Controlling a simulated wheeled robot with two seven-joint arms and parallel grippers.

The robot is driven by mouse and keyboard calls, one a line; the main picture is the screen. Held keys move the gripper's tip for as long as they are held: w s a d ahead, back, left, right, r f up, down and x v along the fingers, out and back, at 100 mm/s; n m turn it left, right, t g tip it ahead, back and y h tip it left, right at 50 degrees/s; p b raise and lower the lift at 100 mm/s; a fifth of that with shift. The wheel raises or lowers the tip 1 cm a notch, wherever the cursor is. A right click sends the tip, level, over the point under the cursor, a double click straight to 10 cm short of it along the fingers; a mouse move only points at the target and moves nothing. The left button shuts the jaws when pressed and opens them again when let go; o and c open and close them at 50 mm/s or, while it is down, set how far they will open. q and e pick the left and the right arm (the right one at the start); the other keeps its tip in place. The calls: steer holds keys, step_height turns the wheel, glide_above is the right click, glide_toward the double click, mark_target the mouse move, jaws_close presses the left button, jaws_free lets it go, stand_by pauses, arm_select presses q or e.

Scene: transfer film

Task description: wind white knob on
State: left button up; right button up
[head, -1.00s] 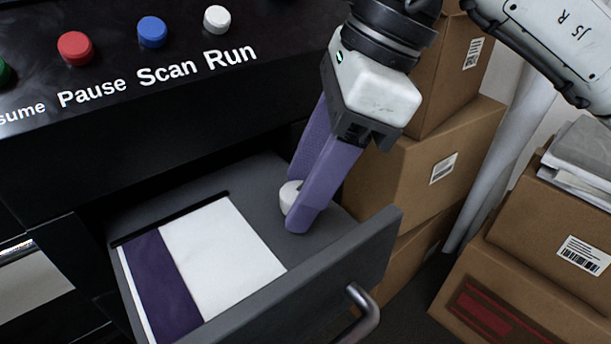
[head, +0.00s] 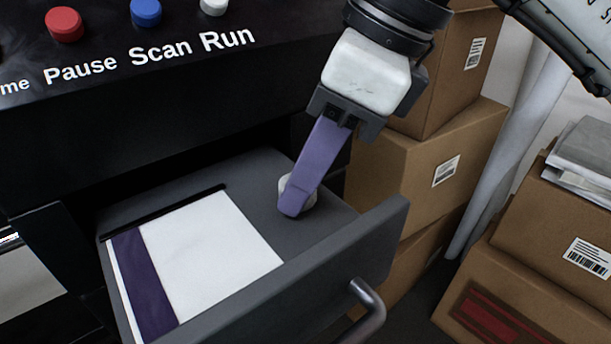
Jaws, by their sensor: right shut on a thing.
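The white knob (head: 284,187) sits on the grey floor of the open drawer (head: 262,165), at its right side. My right gripper (head: 296,200) reaches down from the upper right with its purple fingers at the knob. It is shut on the knob. One finger stands in front and hides the other finger and the middle of the knob. A white sheet with a dark purple band (head: 205,250) lies in the drawer to the left of the knob. My left gripper is not in view.
Above the drawer is a black panel with red (head: 64,24), blue (head: 146,11) and white (head: 214,5) buttons. The drawer front (head: 335,255) has a metal handle (head: 368,310). Cardboard boxes (head: 420,160) stand close on the right, with more boxes (head: 530,270) farther right.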

steer(key=o, duration=1.1)
steer(key=shift+c, duration=0.2)
steer(key=v, duration=1)
steer(key=shift+r+p, duration=0.2)
steer(key=shift+p, duration=0.25)
steer(key=shift+d, duration=0.1)
